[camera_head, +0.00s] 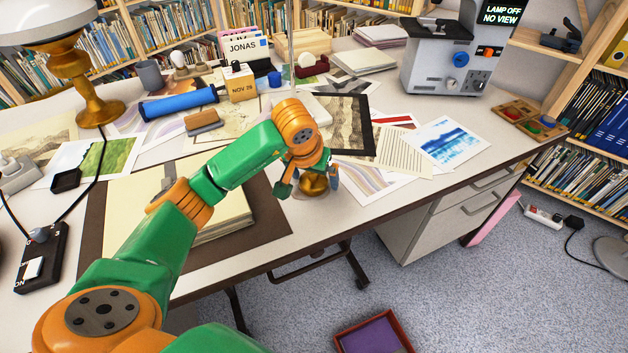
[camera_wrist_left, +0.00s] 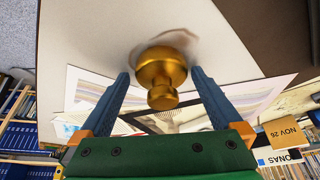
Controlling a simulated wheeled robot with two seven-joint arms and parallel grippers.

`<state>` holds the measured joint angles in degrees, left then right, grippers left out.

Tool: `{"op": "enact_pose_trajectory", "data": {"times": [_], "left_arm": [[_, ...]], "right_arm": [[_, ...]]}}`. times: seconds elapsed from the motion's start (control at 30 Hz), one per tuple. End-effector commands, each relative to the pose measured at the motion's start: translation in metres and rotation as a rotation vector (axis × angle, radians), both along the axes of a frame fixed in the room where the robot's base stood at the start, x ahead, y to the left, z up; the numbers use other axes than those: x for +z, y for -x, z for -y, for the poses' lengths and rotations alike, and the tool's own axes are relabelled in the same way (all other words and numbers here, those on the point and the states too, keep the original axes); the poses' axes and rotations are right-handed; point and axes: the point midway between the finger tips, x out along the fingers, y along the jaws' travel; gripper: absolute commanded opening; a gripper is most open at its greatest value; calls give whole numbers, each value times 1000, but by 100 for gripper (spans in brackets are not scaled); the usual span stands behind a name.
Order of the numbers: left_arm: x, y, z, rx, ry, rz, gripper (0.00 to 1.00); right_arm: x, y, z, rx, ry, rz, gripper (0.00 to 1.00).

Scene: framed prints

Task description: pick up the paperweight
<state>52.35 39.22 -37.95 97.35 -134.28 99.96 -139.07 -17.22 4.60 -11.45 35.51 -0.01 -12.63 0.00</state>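The paperweight (camera_head: 313,184) is a shiny brass piece with a knob, on the white desk near its front edge. My left gripper (camera_head: 309,181) is over it, pointing down, and hides its upper part in the head view. In the left wrist view the paperweight (camera_wrist_left: 160,76) shows its round body and smaller knob between the two blue fingers of the left gripper (camera_wrist_left: 160,78). The fingers are spread, one on each side, with a small gap to the brass on both sides. My right gripper is not in view.
A large book or pad (camera_head: 130,215) on a dark mat lies left of the paperweight. Loose prints (camera_head: 445,142) and a dark-framed print (camera_head: 340,118) lie behind it. A blue roll (camera_head: 178,104) and a grey machine (camera_head: 450,65) stand farther back. The desk's front edge is close.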

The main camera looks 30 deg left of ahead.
Motion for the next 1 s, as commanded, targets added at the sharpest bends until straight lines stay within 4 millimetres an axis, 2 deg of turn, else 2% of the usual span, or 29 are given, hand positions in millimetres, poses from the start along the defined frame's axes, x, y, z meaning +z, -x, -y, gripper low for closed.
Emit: {"op": "enact_pose_trajectory", "data": {"times": [0.03, 0.3, 0.37, 0.63, 0.73, 0.87, 1.0], "left_arm": [[0, 0, 0, 0, 0, 0, 86], [0, 0, 0, 1, 1, 0, 14], [0, 0, 0, 1, 1, 0, 0], [2, 0, 0, 1, 1, 2, 0], [11, -1, 0, 2, 0, 5, 0], [38, 1, 1, -1, 1, 8, 0], [75, 30, 15, -4, -1, 10, 0]], "right_arm": [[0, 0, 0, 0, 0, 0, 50], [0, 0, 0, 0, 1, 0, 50], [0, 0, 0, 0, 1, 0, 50], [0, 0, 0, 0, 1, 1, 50], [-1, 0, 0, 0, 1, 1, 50], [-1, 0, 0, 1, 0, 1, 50], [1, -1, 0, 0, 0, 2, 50]]}}
